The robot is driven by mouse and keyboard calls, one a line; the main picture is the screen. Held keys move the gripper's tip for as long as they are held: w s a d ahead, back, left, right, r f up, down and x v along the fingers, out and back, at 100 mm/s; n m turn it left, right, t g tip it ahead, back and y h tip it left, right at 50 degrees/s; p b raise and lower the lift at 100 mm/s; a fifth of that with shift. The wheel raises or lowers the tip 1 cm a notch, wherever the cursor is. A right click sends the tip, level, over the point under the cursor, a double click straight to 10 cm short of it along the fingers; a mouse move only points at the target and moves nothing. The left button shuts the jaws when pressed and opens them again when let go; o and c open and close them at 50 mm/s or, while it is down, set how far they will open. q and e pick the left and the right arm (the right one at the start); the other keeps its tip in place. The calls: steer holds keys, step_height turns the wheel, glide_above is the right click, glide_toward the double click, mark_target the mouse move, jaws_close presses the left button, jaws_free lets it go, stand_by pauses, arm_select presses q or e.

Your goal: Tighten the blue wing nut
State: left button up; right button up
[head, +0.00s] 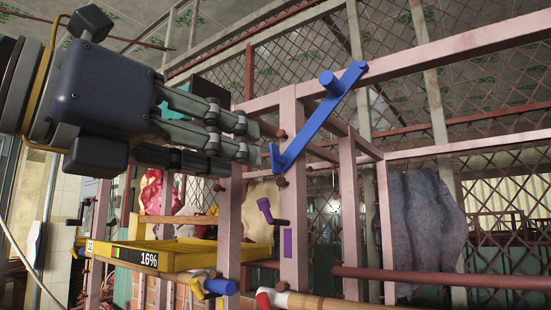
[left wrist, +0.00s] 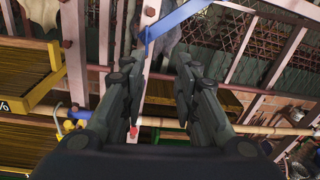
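A long blue bar with a round stub (head: 318,118) slants across the pink metal frame in the head view. It is the part that looks most like the blue wing nut, though I cannot see its thread. It also shows at the top of the left wrist view (left wrist: 178,17). My left gripper (head: 258,143) comes in from the left, with its fingertips just left of the bar's lower end. In the left wrist view its fingers (left wrist: 162,65) are apart with nothing between them, and the bar lies beyond their tips. My right gripper is not in view.
Pink posts (head: 292,190) stand close to my left fingertips. A purple crank (head: 268,211) and a yellow tray (head: 185,255) marked 16% are below. A blue-ended yellow handle (head: 220,286) and a red bar (head: 440,279) are lower down. Wire mesh stands behind.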

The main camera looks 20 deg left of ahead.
mark_target(271, 158)
arm_select(q)
steer(key=shift+n+t+y, duration=0.4)
steer(key=shift+n+y, duration=0.1)
steer(key=p+x, duration=0.1)
steer(key=x, duration=0.1)
steer(key=a+p+x, duration=0.1)
steer(key=p+x, duration=0.1)
steer(key=x, duration=0.1)
steer(key=r+p+x, duration=0.1)
steer(key=x, duration=0.2)
steer(key=shift+w+a+p, duration=0.15)
steer(key=shift+w+p, duration=0.15)
steer(key=shift+w, duration=0.2)
steer(key=shift+w+d+f, duration=0.1)
steer(key=shift+w+d, duration=0.15)
steer(key=shift+w, duration=0.25)
jaws_close()
